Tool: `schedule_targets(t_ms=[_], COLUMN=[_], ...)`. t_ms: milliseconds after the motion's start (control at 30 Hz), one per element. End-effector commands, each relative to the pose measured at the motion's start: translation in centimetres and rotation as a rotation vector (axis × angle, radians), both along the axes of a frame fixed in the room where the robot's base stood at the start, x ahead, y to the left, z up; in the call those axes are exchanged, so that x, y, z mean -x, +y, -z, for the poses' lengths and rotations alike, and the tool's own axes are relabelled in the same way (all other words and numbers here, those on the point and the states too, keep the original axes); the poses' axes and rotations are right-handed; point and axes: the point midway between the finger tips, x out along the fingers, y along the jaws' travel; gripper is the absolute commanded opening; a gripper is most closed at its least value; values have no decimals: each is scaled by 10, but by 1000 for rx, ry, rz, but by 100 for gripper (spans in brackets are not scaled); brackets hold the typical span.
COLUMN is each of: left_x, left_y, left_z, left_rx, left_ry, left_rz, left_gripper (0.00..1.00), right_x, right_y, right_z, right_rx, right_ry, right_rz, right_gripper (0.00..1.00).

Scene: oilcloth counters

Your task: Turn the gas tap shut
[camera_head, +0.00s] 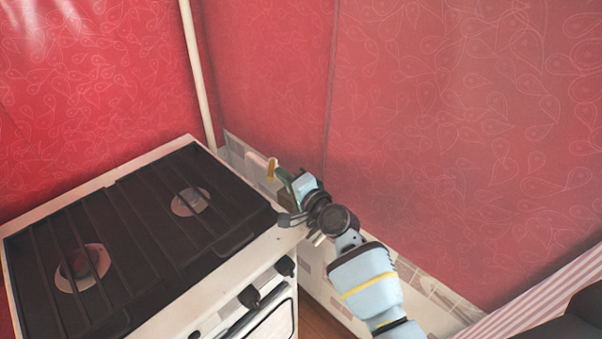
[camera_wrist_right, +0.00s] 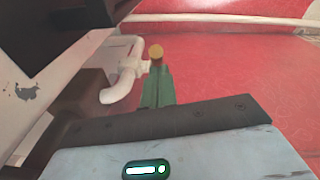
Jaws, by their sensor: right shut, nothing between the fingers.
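The gas tap shows as a small yellow handle (camera_head: 271,169) behind the right rear corner of the stove, low by the red wall. In the right wrist view the yellow handle end (camera_wrist_right: 156,52) stands beside a white bent pipe (camera_wrist_right: 121,84). My right gripper (camera_head: 283,175) is shut and empty, its green fingers pointing at the handle. In the wrist view the fingers (camera_wrist_right: 157,84) overlap the lower part of the handle, so I cannot tell whether they touch it. The tap's body is mostly hidden. My left gripper is not in view.
A stove (camera_head: 150,236) with black grates and dark front knobs (camera_head: 285,266) fills the left. My right arm reaches past its right edge. Red patterned walls (camera_head: 440,110) meet behind. A pale vertical pipe (camera_head: 197,75) runs up the wall.

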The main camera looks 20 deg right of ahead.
Motion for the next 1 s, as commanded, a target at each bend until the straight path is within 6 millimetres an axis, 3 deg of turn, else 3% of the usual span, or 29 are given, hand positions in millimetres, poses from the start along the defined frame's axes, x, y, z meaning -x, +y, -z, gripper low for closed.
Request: schedule_targets(t_ms=[200,500,1000], left_x=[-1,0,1], left_y=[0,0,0], left_z=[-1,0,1], left_rx=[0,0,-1], left_ry=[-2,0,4], left_rz=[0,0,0], left_gripper=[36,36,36], right_x=[0,-2,-4], right_y=[22,38,47], right_z=[-1,-1,0], right_rx=[-1,0,0], right_ry=[0,-1,0], right_rz=[-12,-10,-10], right_gripper=[0,0,0])
